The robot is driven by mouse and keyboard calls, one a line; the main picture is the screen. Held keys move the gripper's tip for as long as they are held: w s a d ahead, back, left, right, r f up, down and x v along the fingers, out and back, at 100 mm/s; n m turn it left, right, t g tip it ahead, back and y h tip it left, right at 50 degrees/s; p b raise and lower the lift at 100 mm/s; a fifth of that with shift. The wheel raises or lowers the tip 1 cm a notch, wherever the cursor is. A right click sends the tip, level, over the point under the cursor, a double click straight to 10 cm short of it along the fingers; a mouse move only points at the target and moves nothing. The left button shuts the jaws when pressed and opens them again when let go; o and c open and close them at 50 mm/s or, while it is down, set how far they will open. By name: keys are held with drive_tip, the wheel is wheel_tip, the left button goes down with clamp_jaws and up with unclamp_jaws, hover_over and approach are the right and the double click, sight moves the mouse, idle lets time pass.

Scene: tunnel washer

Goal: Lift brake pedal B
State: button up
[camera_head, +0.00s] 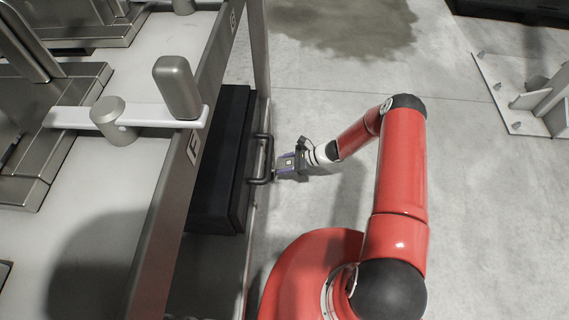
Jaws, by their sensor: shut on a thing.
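My gripper (276,172) reaches left from the red arm to a dark looped bar (269,148) low on the machine's side. It is shut on the lower part of this bar; the fingertips are small and partly hidden in this view. The bar stands out from a black box-shaped part (222,160) under the metal beam. No letter B is readable here, so I cannot tell whether this bar is brake pedal B.
A white lever (150,117) with an upright metal grip (178,88) crosses the beam above, beside a letter plate (194,147). A metal post (258,50) stands behind the bar. Open concrete floor spreads right of the machine.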

sight(293, 162)
drive_tip(key=o, duration=1.4)
drive_tip(key=shift+v, duration=3.9)
